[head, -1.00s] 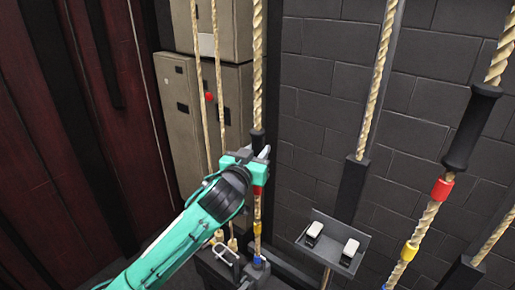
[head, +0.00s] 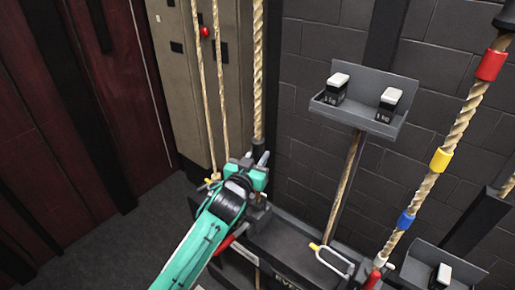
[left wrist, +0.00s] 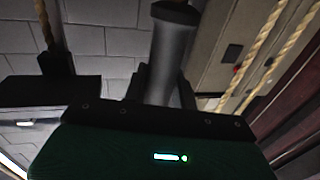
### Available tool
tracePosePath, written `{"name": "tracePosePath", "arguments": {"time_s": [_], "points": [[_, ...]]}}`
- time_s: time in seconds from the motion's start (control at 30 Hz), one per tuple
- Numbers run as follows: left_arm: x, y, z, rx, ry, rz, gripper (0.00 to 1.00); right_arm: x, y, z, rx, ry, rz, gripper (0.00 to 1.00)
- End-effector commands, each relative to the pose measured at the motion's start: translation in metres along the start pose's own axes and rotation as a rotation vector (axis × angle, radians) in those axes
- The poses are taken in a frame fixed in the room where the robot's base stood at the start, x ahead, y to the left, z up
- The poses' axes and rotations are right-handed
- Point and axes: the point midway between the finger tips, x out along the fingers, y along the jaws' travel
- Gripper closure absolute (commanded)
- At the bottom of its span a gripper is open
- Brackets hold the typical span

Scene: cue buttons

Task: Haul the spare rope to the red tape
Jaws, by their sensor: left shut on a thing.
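My left gripper (head: 250,170) is shut on the dark sleeve (head: 258,125) of a twisted tan rope (head: 257,50), low and close above the black rail. In the left wrist view the sleeve (left wrist: 170,55) shows as a dark grey cylinder standing up from between the fingers. The lower part of this rope and any tape on it are hidden behind the gripper. Another rope on the right carries red tape (head: 491,65), yellow tape (head: 441,159) and blue tape (head: 405,221). The frames do not label which rope is spare. My right gripper is not in view.
A grey shelf (head: 365,118) with two white-topped black blocks stands right of the gripper. A black rail (head: 295,240) with levers runs below. Thin ropes (head: 201,100) hang left, before a beige cabinet (head: 180,90). Dark red curtain is at far left.

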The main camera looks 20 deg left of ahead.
Motion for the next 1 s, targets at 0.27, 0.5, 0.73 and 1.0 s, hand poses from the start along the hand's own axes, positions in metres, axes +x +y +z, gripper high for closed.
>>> {"name": "tracePosePath", "arguments": {"time_s": [0.27,0.5,0.73,1.0], "points": [[0.000,0.000,0.021,-0.001,0.001,0.000,1.00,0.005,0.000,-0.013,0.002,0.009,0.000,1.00],[0.000,0.000,0.021,0.000,0.003,0.000,1.00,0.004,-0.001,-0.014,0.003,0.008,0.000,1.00],[0.001,0.000,0.020,0.000,0.004,0.000,0.52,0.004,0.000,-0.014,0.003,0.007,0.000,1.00],[0.000,0.000,0.020,0.000,0.003,0.000,0.52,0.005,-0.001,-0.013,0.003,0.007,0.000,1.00]]}}
